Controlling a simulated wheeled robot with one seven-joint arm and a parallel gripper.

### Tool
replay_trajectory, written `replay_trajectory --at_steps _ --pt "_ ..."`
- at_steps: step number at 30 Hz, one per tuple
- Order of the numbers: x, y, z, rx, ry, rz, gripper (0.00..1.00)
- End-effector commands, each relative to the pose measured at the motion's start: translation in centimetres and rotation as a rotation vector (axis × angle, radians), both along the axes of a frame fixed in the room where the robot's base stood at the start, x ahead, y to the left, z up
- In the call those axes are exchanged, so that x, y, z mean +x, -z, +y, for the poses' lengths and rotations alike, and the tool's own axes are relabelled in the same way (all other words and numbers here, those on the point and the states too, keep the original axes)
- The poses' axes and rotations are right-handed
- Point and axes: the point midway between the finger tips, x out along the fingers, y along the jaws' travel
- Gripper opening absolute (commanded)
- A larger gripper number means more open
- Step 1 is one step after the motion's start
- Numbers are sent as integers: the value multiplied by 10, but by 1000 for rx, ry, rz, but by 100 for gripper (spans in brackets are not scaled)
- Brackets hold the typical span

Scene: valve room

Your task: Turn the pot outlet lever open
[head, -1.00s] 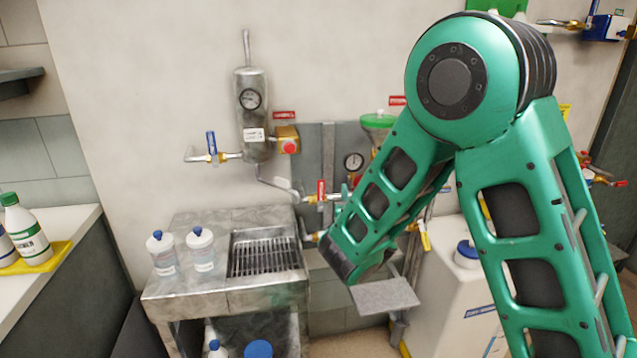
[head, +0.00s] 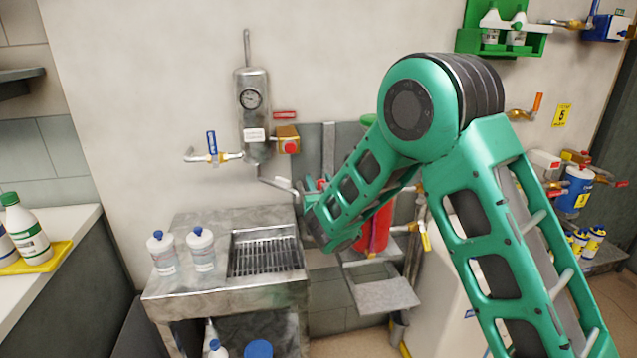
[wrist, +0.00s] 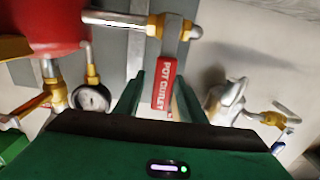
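The pot outlet lever (wrist: 166,86) is a red handle with white "POT OUTLET" lettering in the wrist view. It lies across its pipe (wrist: 118,19), below a brass and grey valve body (wrist: 172,27). My gripper (wrist: 158,98) is open, with one green finger on each side of the lever. Gaps show beside the lever, so I see no grip on it. A red pot (wrist: 45,22) is at the upper left; in the head view the red pot (head: 378,230) is partly behind my arm. There my arm hides most of the lever and my fingertips are unclear.
A small gauge (wrist: 92,97) and brass fittings sit left of my fingers in the wrist view. Another tap (wrist: 270,117) is at right. In the head view, a steel sink (head: 265,255) and a grey cylinder with a dial (head: 252,115) stand left of my arm.

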Motion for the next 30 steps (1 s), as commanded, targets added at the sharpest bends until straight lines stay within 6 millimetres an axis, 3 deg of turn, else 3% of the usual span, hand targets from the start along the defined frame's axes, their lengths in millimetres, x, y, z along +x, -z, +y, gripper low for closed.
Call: replay_trajectory --at_steps 5,14,18,19,30 --pt "11 -1 2 0 -1 -1 37" --pt "12 0 3 0 -1 0 37" --pt "12 0 3 0 -1 0 3" --pt "12 0 3 -1 -1 0 0" --pt "9 0 14 27 -15 6 0"
